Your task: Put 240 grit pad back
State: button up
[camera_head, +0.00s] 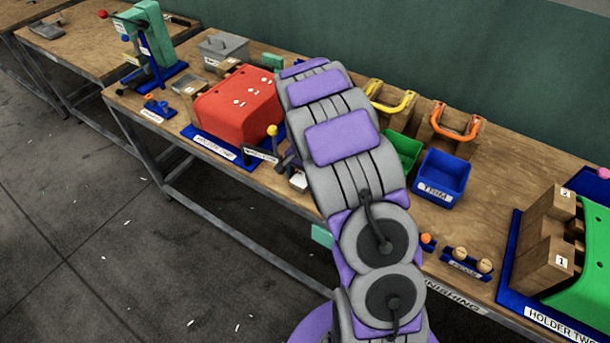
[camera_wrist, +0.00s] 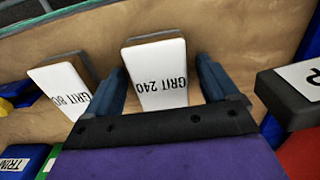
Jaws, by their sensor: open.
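In the wrist view, a block with a white face marked GRIT 240 (camera_wrist: 157,77) lies between the two blue fingers of my gripper (camera_wrist: 161,68). The fingers are open, one on each side of the face; I cannot tell whether they touch it. A similar block marked GRIT 80 (camera_wrist: 62,88) is just left of the left finger. The undersides of both blocks are mostly hidden. In the head view, my own arm covers the gripper and both grit blocks.
In the head view, a blue TRIM bin (camera_head: 442,178) and a green bin (camera_head: 404,150) stand right of my arm. Behind are yellow (camera_head: 391,103) and orange (camera_head: 456,133) handled pieces on wooden stands. A dark block marked P (camera_wrist: 292,92) is right in the wrist view.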

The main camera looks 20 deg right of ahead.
aim_at(302, 176)
jog(key=shift+a+r, duration=0.15)
jog(key=shift+a, duration=0.2)
notch_tip(302, 176, up, 12)
jog(key=p, duration=0.3)
jog(key=s+a+r+n, duration=0.2)
jog(key=s+r, duration=0.5)
jog(key=s, duration=0.1)
jog(key=s+a+r+n, duration=0.1)
jog(key=s+a+n, duration=0.1)
jog(key=s, duration=0.7)
jog(key=s+a+r+n+g, duration=0.1)
jog(key=s+a+r+n, duration=0.1)
jog(key=s, duration=0.8)
jog(key=s+a+r+n, duration=0.2)
jog(key=s+a+n, duration=0.2)
jog(key=s, duration=0.6)
jog(key=shift+a+n+g, duration=0.2)
jog(key=shift+n+g, duration=0.2)
jog(key=shift+n, duration=0.2)
